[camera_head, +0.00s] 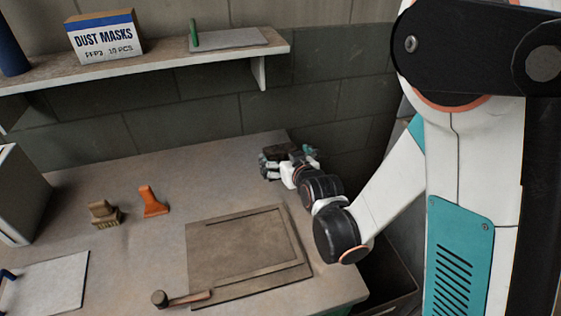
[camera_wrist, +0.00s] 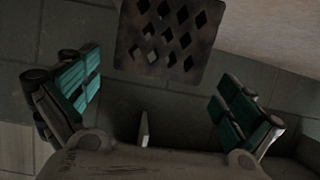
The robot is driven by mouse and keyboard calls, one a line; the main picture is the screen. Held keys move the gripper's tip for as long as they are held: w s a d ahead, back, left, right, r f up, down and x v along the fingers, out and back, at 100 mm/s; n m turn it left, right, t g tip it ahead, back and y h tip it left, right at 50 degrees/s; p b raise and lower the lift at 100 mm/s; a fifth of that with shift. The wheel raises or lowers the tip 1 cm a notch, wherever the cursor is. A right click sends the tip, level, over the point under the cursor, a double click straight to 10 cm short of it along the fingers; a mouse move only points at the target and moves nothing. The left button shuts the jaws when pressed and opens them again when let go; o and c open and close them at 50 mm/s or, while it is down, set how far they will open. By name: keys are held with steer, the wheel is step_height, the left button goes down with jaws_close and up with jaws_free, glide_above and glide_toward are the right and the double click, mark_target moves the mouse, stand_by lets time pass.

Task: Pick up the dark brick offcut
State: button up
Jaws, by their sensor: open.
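The dark brick offcut (camera_head: 277,151) is at the back right of the worktop, partly hidden behind my gripper (camera_head: 290,159) in the head view. In the wrist view the dark brick offcut (camera_wrist: 168,32) shows a face with several diamond-shaped holes, at the top middle and cut by the frame edge. My gripper (camera_wrist: 156,72) is open and empty. Its two teal-padded fingers stand wide apart, one lower left and one lower right of the brick. I cannot tell how much depth lies between fingertips and brick.
The worktop (camera_head: 150,245) holds a brown board (camera_head: 240,247), a wooden-handled mallet (camera_head: 182,298), an orange tool (camera_head: 152,201), a brush (camera_head: 104,213) and a white sheet (camera_head: 45,283). A block wall stands behind. Above is a shelf (camera_head: 200,57) with a dust mask box (camera_head: 104,36).

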mark_target(277, 148)
steer(key=b+x, duration=0.3)
steer(key=x, duration=0.5)
steer(key=shift+w, duration=0.25)
steer(key=shift+r, duration=0.1)
steer(key=c, duration=1.3)
